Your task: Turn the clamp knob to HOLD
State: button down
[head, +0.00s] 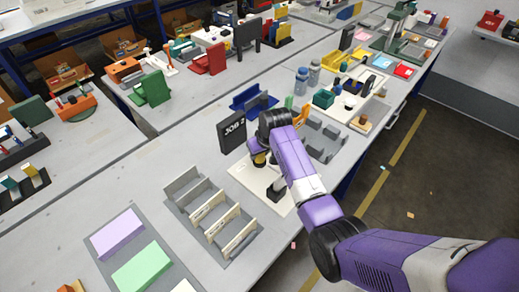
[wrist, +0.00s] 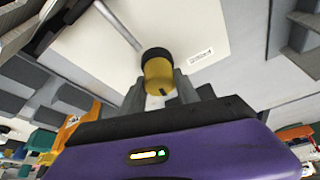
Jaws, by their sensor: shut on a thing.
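A short gold cylinder with a black collar and a dark mark on its side, which looks like the clamp knob (wrist: 158,76), sits between my fingers in the wrist view. My gripper (wrist: 161,92) is shut on it, with a grey finger on each side. In the head view the gold part (head: 260,160) shows below my wrist, over the pale plotter board (head: 243,173). My arm hides much of the plotter there. No HOLD lettering is readable, so I cannot tell the knob's setting.
A dark sign reading JOB 2 (head: 232,131) stands just left of my wrist. A slotted rack (head: 190,207) with upright plates lies in front. Purple (head: 117,232) and green (head: 142,266) sheets lie farther left. Bottles (head: 301,81) and small trays stand behind.

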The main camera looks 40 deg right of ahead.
jog(key=m, duration=0.2)
jog(key=m+h+p, duration=0.1)
jog(key=m, duration=0.1)
jog(key=shift+r+g+h, duration=0.1)
jog(key=shift+g+h, duration=0.2)
jog(key=shift+m+g+h, duration=0.4)
jog(key=shift+m, duration=1.1)
jog(key=c, duration=0.9)
grip_release()
jog(key=v, duration=0.7)
jog(key=shift+r+b, duration=0.4)
